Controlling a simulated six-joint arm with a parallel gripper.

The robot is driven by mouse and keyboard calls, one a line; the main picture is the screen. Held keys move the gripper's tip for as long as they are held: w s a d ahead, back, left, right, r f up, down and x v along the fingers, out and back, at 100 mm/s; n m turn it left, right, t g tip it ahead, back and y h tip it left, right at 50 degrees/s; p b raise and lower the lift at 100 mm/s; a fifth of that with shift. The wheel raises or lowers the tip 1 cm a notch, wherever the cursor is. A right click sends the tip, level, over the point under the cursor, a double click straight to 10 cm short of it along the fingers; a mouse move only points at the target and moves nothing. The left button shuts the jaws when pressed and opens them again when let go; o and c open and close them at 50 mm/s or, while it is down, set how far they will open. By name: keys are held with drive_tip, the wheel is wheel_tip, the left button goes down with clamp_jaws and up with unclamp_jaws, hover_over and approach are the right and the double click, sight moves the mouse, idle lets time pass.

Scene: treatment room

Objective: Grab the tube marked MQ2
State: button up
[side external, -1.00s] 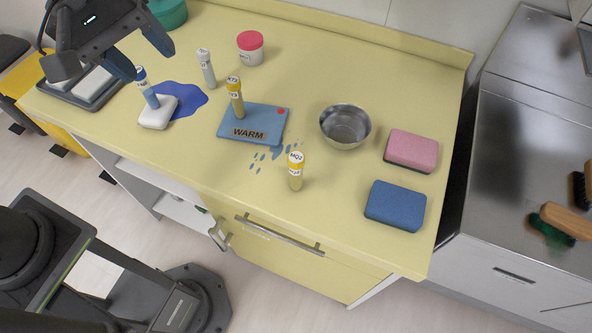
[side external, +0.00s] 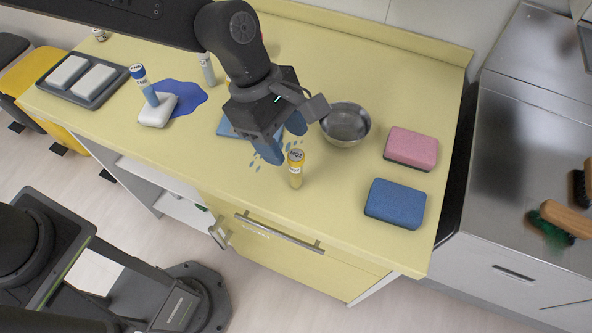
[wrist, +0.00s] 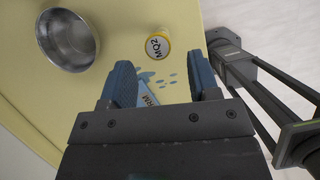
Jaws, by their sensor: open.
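The tube marked MQ2 (side external: 296,172) stands upright on the yellow counter, with a yellow body, a yellow-orange cap and a white label. Its capped top, reading MQ2, shows in the wrist view (wrist: 158,45), ahead of my fingers and roughly between their lines. My gripper (side external: 281,140) is open and empty, just above and beside the tube toward the back left, not around it. Its two blue fingers also show in the wrist view (wrist: 163,82). My arm hides the other yellow-capped tube and most of the blue WARM pad (side external: 228,127).
A metal bowl (side external: 346,124) stands close to the right of my gripper. A pink sponge (side external: 411,147) and a blue sponge (side external: 395,204) lie farther right. Blue drops lie beside the tube.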

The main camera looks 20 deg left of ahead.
sight(290, 152)
drive_tip(key=shift+x, duration=3.05)
drive_tip(key=shift+c, duration=0.2)
drive_tip(key=shift+a, duration=0.1)
drive_tip(key=c, duration=0.9)
